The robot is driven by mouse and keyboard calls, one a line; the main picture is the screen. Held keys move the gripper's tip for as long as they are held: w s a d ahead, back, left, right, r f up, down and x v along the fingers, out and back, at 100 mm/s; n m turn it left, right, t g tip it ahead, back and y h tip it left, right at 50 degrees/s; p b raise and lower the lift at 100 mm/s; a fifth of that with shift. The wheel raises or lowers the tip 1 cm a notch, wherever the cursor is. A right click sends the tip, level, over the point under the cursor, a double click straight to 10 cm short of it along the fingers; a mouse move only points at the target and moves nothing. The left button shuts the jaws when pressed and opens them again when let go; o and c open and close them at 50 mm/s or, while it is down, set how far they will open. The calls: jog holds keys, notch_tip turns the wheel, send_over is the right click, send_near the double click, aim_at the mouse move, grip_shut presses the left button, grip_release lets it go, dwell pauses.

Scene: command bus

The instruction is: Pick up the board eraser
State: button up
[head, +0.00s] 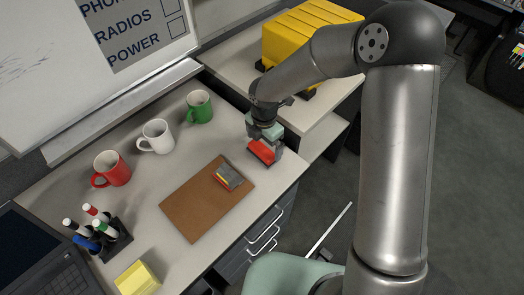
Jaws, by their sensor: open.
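My gripper (265,142) is at the right end of the desk, near its edge, pointing down. Its jaws are open around or just above a small red block (260,151); the fingers partly hide it, and I cannot tell whether they touch it. A second small block, grey on top with a yellow and red edge (229,177), lies on a brown board (190,213) to the lower left of my gripper. Either block could be the board eraser; the picture is too small to tell which.
Green (199,107), white (156,136) and red (112,169) mugs stand along the back of the desk. A marker holder (113,243), yellow notepad (138,279) and laptop (65,275) are at the lower left. A yellow case (305,28) stands behind my arm.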

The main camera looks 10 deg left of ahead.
aim_at(264, 147)
jog(key=shift+f, duration=1.6)
jog(key=c, duration=0.6)
jog(key=shift+r, duration=0.1)
jog(key=shift+w+r, duration=0.1)
jog(key=shift+r, duration=0.4)
jog(key=r, duration=0.2)
jog(key=shift+s+r, duration=0.25)
jog(key=shift+r, duration=0.05)
jog(key=s+r, duration=0.3)
jog(key=s, duration=0.1)
jog(key=s+a+r, duration=0.1)
jog(key=s+r, duration=0.2)
jog(key=s, duration=0.2)
jog(key=s+r+b, duration=0.1)
jog(key=s+r, duration=0.2)
jog(key=s, duration=0.1)
jog(key=shift+s+a+r, duration=0.15)
jog(key=shift+s, duration=0.15)
